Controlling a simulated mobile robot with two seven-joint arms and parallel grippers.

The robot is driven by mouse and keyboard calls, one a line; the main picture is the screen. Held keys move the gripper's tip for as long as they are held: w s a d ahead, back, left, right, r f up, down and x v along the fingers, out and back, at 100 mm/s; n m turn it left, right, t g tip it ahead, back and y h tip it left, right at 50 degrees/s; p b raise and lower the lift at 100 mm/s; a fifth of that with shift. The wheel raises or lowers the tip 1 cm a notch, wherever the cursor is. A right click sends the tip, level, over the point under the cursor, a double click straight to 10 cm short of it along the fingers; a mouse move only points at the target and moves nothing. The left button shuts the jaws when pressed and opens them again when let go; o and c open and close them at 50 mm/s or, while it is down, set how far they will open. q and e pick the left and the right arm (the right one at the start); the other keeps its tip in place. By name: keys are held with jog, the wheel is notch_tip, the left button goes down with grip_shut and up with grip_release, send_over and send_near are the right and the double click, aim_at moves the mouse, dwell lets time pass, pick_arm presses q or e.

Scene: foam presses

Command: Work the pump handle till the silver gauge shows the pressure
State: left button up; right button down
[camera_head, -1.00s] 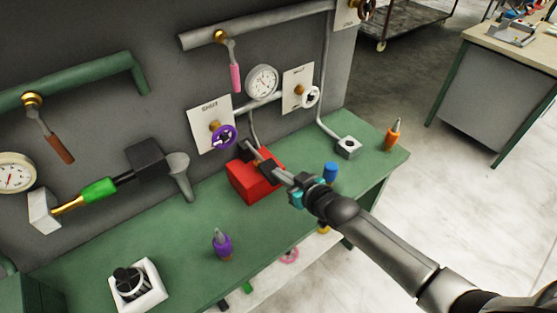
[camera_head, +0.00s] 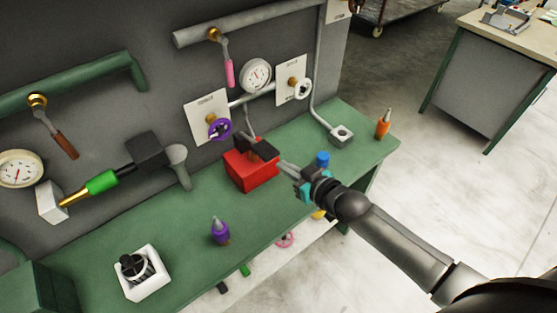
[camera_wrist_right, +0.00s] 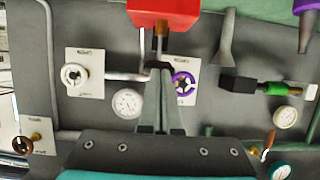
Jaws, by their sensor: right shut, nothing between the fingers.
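The red pump box (camera_head: 250,172) stands on the green bench against the grey panel, with a dark handle (camera_head: 258,148) across its top. The silver gauge (camera_head: 255,76) is on the panel above it, with a white dial; its reading is too small to tell. My right gripper (camera_head: 283,166) is shut and empty, its fingertips just right of the red box and apart from the handle. In the right wrist view the shut fingers (camera_wrist_right: 161,75) point toward the red box (camera_wrist_right: 163,12), and the silver gauge (camera_wrist_right: 128,103) is left of them. My left gripper is not in view.
A purple valve wheel (camera_head: 219,129) and a white one (camera_head: 302,89) stick out above the bench. A blue item (camera_head: 322,159), an orange bottle (camera_head: 383,124) and a purple bottle (camera_head: 220,231) stand on the bench. A second gauge (camera_head: 18,169) is at far left.

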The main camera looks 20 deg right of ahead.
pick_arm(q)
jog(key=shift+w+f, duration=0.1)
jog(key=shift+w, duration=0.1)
pick_arm(e)
jog(key=s+d, duration=0.2)
jog(key=s, duration=0.3)
jog(key=shift+s+r, duration=0.25)
jog(key=shift+s, duration=0.15)
dwell(1.3)
